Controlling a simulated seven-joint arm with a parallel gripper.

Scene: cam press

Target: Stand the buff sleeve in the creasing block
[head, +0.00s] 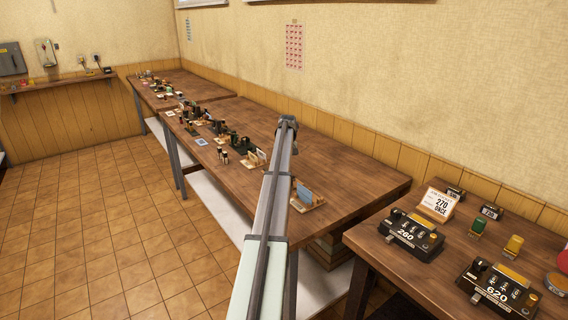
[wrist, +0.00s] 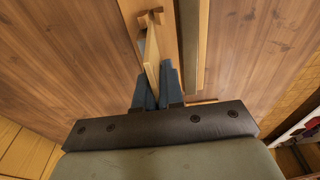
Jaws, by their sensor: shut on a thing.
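In the wrist view my gripper (wrist: 158,80) has two blue fingers closed on a thin, pale buff piece, which looks like the buff sleeve (wrist: 152,50). The sleeve is seen nearly edge-on and stands out beyond the fingertips. Its far end is close to a small brown notched wooden piece (wrist: 150,17) on a light wooden strip (wrist: 165,35), perhaps the creasing block. I cannot tell whether the sleeve touches it or sits in it.
A grey-green bar and wooden edge (wrist: 193,40) lie just right of the sleeve. In the head view a wooden holder with a blue piece (head: 306,197) stands right of my arm. Several small items line the long table's (head: 350,175) left edge. Numbered black devices (head: 411,234) sit on the right table.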

